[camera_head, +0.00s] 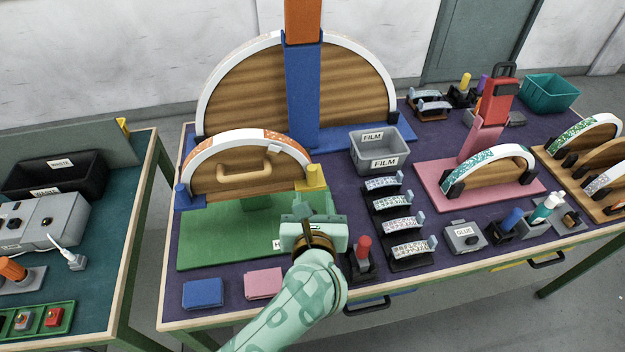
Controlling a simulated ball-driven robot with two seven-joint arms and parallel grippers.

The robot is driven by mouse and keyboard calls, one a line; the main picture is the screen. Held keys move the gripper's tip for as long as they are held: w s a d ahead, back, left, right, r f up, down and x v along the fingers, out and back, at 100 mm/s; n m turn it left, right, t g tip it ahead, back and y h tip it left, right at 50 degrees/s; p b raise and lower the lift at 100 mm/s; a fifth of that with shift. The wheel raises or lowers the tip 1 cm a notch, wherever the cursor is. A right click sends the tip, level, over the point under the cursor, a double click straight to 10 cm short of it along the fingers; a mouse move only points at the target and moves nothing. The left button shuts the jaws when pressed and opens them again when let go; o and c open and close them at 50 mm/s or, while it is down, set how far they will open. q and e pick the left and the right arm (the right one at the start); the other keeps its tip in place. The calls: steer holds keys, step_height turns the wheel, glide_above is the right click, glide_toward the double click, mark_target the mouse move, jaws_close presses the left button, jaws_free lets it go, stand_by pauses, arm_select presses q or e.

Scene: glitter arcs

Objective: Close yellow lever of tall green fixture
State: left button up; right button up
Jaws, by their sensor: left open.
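The green fixture has a flat green base (215,242) with a wooden half-disc (215,178) standing on it. A white and orange glitter arc (262,136) runs over the disc's rim. The yellow lever (316,177) is at the arc's right end, with a blue lever (182,196) at the left end. I cannot tell how far the yellow lever is turned. My left gripper (312,203) is open and empty, just in front of and below the yellow lever. Whether they touch is unclear. The gripper hides part of the base and its label. My right gripper is out of view.
A larger blue fixture (304,95) with a tall column stands close behind. A grey film bin (380,150) and several strip holders (385,206) are to the right. A red-topped tool (363,250) stands beside my wrist. Blue (203,293) and pink (264,283) pads lie in front.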

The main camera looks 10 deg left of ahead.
arm_select(q)
steer(key=p+v, duration=0.1)
steer(key=v, duration=0.3)
steer(key=shift+s, duration=0.35)
